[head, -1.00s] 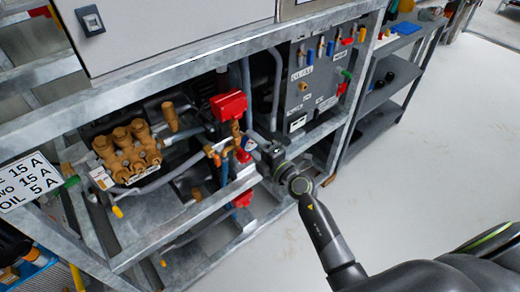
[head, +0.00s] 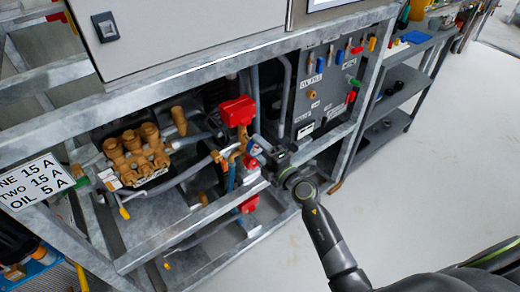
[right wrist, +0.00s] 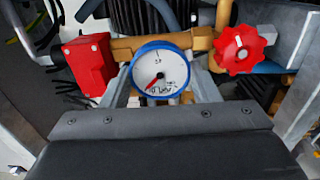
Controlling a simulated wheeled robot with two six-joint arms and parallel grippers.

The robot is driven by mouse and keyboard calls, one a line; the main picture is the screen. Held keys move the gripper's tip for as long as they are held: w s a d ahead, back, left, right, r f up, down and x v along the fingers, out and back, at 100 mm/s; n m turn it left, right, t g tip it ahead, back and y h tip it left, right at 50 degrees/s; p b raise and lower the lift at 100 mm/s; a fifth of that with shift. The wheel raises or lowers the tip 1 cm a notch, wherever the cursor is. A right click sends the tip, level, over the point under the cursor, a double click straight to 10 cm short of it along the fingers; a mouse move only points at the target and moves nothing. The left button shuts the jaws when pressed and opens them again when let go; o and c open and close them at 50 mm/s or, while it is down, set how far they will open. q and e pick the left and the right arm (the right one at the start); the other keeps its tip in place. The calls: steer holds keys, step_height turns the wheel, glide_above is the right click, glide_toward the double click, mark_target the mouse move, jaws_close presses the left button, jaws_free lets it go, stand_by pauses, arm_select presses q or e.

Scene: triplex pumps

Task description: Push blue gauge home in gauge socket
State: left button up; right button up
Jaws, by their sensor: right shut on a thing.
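The blue gauge (right wrist: 160,72) has a blue rim, a white face and a red needle; it faces the right wrist camera. It also shows small in the head view (head: 253,148). My right gripper (right wrist: 163,84) is shut on the gauge, with a grey finger on each side of it. In the head view my right gripper (head: 259,147) reaches into the pump frame at the brass pipework (head: 238,147). The gauge socket is hidden behind the gauge, so I cannot tell how deep the gauge sits. My left gripper is not in view.
A red box (right wrist: 91,66) is left of the gauge and a red handwheel (right wrist: 245,49) is right of it. Brass pump heads (head: 137,153) stand left in the galvanized frame (head: 210,212). A grey panel (head: 325,88) is at right. The floor at right is clear.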

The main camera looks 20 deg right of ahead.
steer(key=shift+p, duration=0.45)
stand_by(1.1)
steer(key=shift+x, duration=1.1)
stand_by(0.6)
steer(key=o, duration=1.4)
steer(key=shift+c, duration=0.2)
steer(key=v, duration=1.7)
steer(key=shift+s, duration=0.2)
